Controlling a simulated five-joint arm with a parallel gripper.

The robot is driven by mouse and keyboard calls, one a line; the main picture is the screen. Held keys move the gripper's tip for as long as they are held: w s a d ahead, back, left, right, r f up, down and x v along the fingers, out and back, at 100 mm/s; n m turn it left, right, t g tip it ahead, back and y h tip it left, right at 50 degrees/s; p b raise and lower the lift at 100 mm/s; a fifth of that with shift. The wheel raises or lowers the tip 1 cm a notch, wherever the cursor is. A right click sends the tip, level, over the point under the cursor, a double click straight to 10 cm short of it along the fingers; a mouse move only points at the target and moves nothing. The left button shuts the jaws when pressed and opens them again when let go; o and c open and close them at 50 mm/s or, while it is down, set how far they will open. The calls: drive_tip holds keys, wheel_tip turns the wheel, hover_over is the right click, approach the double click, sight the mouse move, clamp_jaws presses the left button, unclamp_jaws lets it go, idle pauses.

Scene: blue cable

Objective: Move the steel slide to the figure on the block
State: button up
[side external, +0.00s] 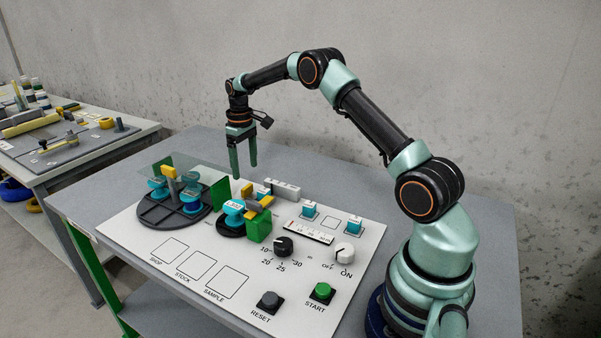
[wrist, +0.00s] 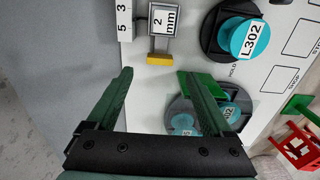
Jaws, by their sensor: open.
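A small steel-edged piece with the figure "2 mm" on a white label (wrist: 165,18) shows at the top of the wrist view, with a yellow tab (wrist: 160,59) at its near end. Beside it stands a pale block with the figures 3 and 5 (wrist: 124,20); it is the grey bar (side external: 285,189) in the side view. I take the yellow-tabbed piece as the slide, but cannot be sure. My gripper (side external: 244,170) points down above the yellow tab (side external: 248,192), open and empty. In the wrist view the tab lies just beyond and between the fingertips (wrist: 163,74).
A blue spool marked L302 (wrist: 247,38) sits on a dark round base. A green wall (wrist: 200,85) stands near the right finger. A large dark disc (side external: 155,213) with blue spools under a clear sheet lies left. Knobs (side external: 284,246) and buttons occupy the panel's front.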

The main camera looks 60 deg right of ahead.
sight(247, 187)
wheel_tip(247, 187, down, 7)
drive_tip(key=shift+r, duration=0.1)
idle(0.3)
clamp_jaws()
